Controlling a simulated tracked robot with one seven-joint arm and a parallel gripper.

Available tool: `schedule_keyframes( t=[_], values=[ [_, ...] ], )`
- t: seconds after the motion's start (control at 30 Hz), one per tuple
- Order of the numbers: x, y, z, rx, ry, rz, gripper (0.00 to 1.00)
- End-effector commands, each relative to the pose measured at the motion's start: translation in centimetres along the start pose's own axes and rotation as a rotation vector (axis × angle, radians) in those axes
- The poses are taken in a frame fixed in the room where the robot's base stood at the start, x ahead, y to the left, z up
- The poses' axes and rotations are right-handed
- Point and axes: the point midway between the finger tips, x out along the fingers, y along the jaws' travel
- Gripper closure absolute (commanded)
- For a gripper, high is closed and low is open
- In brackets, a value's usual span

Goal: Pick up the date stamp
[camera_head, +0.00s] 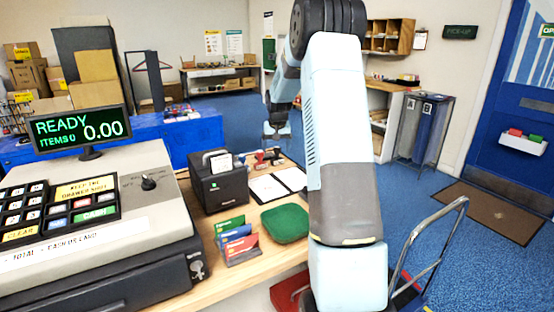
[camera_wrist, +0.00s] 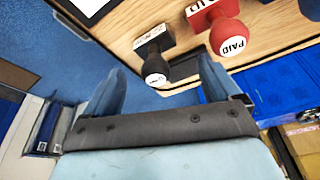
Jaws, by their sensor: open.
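In the wrist view a black stamp (camera_wrist: 154,52) with a round black knob stands on the wooden counter, ahead of the gap between my fingers. Its white label is too small to read, so I cannot be sure it is the date stamp. A red stamp (camera_wrist: 229,36) marked PAID stands to its right. My gripper (camera_wrist: 162,84) is open and empty, with its two fingers apart and short of the black stamp. In the head view my gripper (camera_head: 277,131) hangs above the far end of the counter, over the small stamps (camera_head: 262,157).
A black printer box (camera_head: 218,183), an open notepad (camera_head: 278,184), a green pad (camera_head: 285,223) and a card holder (camera_head: 238,243) occupy the counter. The cash register (camera_head: 95,215) stands at left. Another stamp's edge (camera_wrist: 310,8) shows at upper right in the wrist view.

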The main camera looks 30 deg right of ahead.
Motion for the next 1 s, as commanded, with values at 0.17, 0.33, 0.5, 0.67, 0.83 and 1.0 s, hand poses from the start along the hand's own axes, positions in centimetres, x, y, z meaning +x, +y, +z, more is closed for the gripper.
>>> schedule_keyframes(
  t=[0.17,0.33,0.5,0.67,0.83,1.0],
  values=[
    [2.6,0.4,0.2,0.0,-0.002,0.0,0.1],
    [3.6,0.4,0.2,0.0,0.0,0.0,0.1],
    [3.6,0.4,0.1,0.0,0.0,0.0,0.1],
    [3.6,0.4,0.1,0.0,0.0,0.0,0.25],
    [3.6,0.4,0.1,0.001,0.0,0.0,0.41],
    [3.6,0.4,0.1,0.001,0.0,0.0,0.58]
  ],
)
